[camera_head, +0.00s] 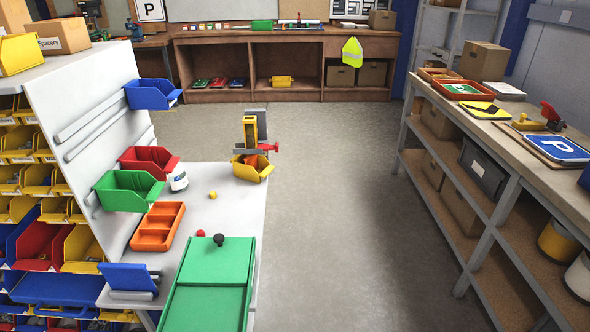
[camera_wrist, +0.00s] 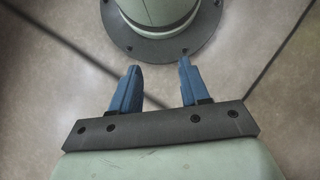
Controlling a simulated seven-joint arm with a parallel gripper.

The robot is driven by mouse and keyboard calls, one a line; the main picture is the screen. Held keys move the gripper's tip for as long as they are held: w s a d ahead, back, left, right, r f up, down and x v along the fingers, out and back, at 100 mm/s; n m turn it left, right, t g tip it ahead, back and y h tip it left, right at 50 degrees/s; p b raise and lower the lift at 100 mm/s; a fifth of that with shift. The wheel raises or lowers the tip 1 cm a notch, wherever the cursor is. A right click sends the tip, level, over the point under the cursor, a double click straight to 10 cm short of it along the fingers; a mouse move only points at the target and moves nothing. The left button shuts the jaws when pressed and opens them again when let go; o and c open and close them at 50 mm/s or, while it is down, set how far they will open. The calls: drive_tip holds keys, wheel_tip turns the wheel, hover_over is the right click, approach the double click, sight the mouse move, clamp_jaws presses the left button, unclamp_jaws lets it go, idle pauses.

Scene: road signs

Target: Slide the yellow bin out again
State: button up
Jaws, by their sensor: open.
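A yellow bin (camera_head: 252,170) sits at the far right corner of the white table (camera_head: 230,208) in the head view. A yellow and grey upright device with a red part (camera_head: 255,138) stands right behind it and partly covers it; I cannot tell whether they touch. Other yellow bins (camera_head: 40,179) fill part of the rack at the left, and one yellow bin (camera_head: 282,81) stands in the back bench. My gripper (camera_wrist: 160,64) shows only in the wrist view, with its blue fingers apart and nothing between them, over bare floor.
Blue (camera_head: 152,94), red (camera_head: 149,160) and green (camera_head: 129,190) bins hang on the sloped panel. An orange tray (camera_head: 159,227), a green lidded box (camera_head: 212,278) and small balls are on the table. A wooden workbench (camera_head: 500,125) runs along the right. The middle floor is clear.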

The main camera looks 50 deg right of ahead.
drive_tip(key=o, duration=0.9)
drive_tip(key=w+d+f+m+y, duration=0.1)
drive_tip(key=w+d, duration=0.7)
drive_tip(key=d, duration=0.2)
drive_tip(key=shift+f+m, duration=0.15)
drive_tip(key=shift+m, duration=0.15)
drive_tip(key=shift+o, duration=0.4)
drive_tip(key=w+d+t+y, duration=0.1)
drive_tip(key=w+d, duration=0.3)
drive_tip(key=d, duration=0.3)
drive_tip(key=shift+w+d+r+m, duration=0.2)
drive_tip(key=shift+w+r+m, duration=0.1)
drive_tip(key=shift+r, duration=0.1)
drive_tip(key=n+t+y, duration=0.1)
drive_tip(key=n+t, duration=0.5)
drive_tip(key=t, duration=1.3)
approach(270, 172)
drive_tip(key=v, duration=0.5)
drive_tip(key=shift+w+d+r, duration=0.2)
drive_tip(key=x, duration=1.3)
drive_tip(key=shift+w+a+f, duration=0.25)
drive_tip(key=shift+a+f, duration=0.05)
